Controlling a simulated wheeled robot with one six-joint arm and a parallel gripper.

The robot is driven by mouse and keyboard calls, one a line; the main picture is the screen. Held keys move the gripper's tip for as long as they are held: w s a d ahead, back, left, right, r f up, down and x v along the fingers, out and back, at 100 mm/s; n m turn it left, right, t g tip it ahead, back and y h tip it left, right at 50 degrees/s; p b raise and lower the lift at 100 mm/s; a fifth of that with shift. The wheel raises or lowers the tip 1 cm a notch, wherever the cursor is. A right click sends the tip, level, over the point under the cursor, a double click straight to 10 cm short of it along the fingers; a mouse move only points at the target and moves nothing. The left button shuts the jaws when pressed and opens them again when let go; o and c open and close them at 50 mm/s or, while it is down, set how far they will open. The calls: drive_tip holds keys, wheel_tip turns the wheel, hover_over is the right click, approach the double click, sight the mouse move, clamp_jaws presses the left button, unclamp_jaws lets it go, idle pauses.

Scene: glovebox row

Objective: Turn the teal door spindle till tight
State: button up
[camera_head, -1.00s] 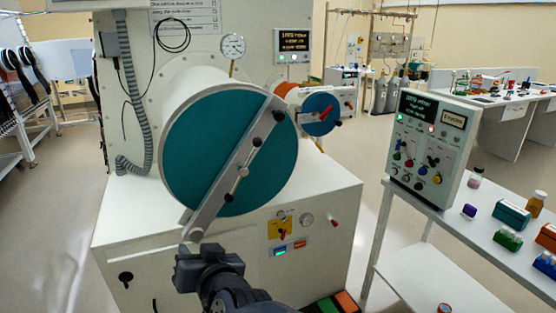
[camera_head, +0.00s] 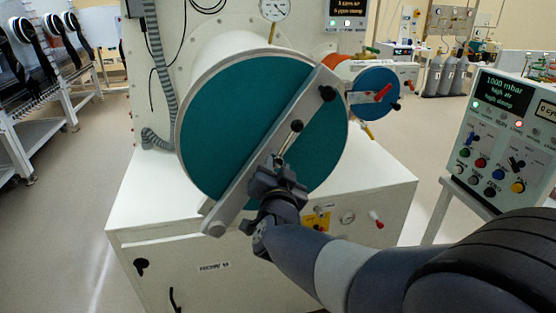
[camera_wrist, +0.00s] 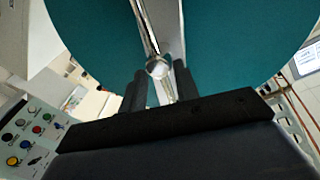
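The large round teal door (camera_head: 228,110) closes the white chamber, with a grey bar (camera_head: 250,148) slanting across it. The spindle (camera_head: 283,150) is a thin metal cross handle at the bar's middle. One black knob (camera_head: 297,126) shows at its upper end; its lower end is hidden behind my gripper (camera_head: 277,174). In the wrist view the silver spindle hub (camera_wrist: 157,68) and rod lie between the two dark fingers of my gripper (camera_wrist: 160,85). The fingers stand apart, with gaps beside the rod, so my gripper looks open around it.
A smaller blue round door (camera_head: 374,92) with a red handle sits to the right. A control panel (camera_head: 505,135) reading 1000 mbar stands at the right. The white cabinet (camera_head: 160,240) lies below the door. Open floor is at the left.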

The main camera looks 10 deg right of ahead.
sight(277, 161)
drive_tip(key=shift+x, duration=2)
clamp_jaws()
